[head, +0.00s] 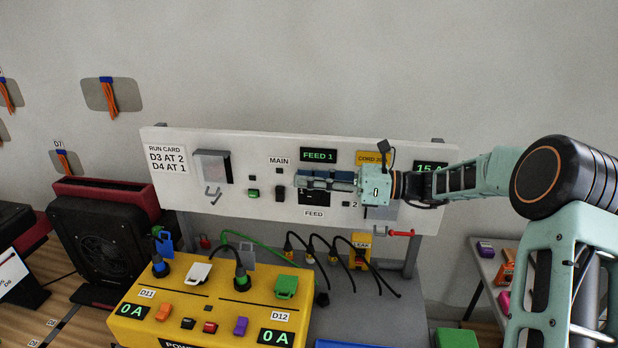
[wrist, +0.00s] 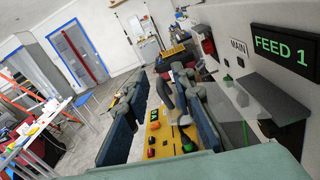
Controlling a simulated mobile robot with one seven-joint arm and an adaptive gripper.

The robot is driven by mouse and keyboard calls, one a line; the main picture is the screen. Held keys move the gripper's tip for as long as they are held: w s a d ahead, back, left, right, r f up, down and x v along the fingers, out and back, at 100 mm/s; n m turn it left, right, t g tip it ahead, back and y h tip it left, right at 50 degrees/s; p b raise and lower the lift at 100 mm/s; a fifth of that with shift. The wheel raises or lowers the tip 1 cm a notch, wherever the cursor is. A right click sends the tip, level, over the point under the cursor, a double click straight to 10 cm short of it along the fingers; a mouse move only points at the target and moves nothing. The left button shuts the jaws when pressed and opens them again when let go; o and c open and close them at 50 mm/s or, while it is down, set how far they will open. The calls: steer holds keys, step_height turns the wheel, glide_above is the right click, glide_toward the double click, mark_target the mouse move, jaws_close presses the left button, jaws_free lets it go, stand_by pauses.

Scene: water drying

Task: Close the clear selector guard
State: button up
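My gripper (head: 298,180) is in front of the white panel, below the FEED 1 display (head: 318,155), with its fingers pointing left. In the wrist view its two dark blue fingers stand apart with a gap between them (wrist: 160,118), and I see nothing held there. The dark selector area (head: 314,197) above the FEED label is partly hidden behind my gripper. In the wrist view a grey ledge-like piece (wrist: 272,97) juts from the panel under the FEED 1 display, right of the fingers. A faint see-through surface shows near it; I cannot tell the guard's exact angle or any contact.
A grey-framed cover (head: 213,166) and a MAIN switch (head: 280,193) are on the panel left of my gripper. A red-handled part (head: 400,233) sits at the lower right. A yellow power box (head: 200,310) with plugs and cables stands below. The wall above is clear.

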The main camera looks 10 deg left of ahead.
jaws_close()
steer(key=shift+f, duration=0.1)
step_height(320, 180, down, 16)
steer(key=w+n+b, duration=0.2)
steer(key=n+b, duration=1.5)
steer(key=b, duration=0.5)
steer(key=shift+w+r+b, duration=0.2)
steer(key=shift+w+b, duration=0.15)
steer(key=shift+b, duration=0.05)
